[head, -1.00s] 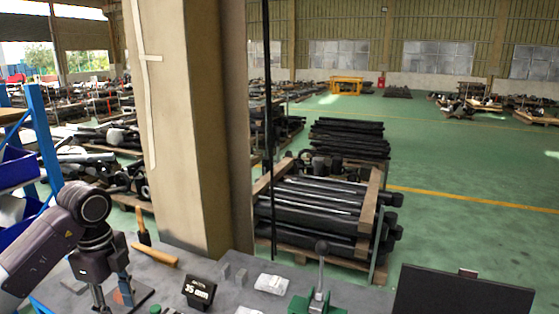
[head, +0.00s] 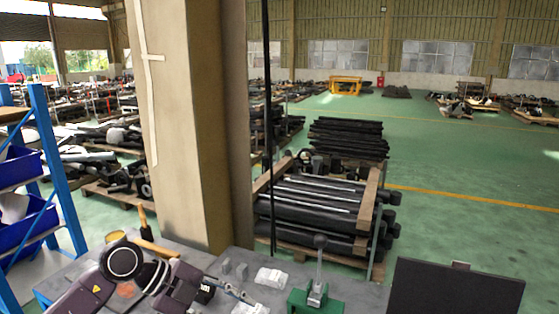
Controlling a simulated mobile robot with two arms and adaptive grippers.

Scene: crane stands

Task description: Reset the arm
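My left arm comes in low at the left and lies across the grey workbench (head: 88,262). Its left gripper (head: 238,292) points right, low over the bench front. The fingers are small and partly hidden by my wrist, so I cannot tell whether they are open or shut. A black block (head: 206,291) shows just beside the wrist, mostly covered. No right arm or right gripper is in view.
A green-based lever tool (head: 316,292) and a dark panel (head: 455,288) stand to the right. White packets (head: 270,276) and a wooden-handled hammer (head: 152,245) lie on the bench. A beige pillar (head: 190,120) rises behind; a blue shelf rack (head: 58,170) stands left.

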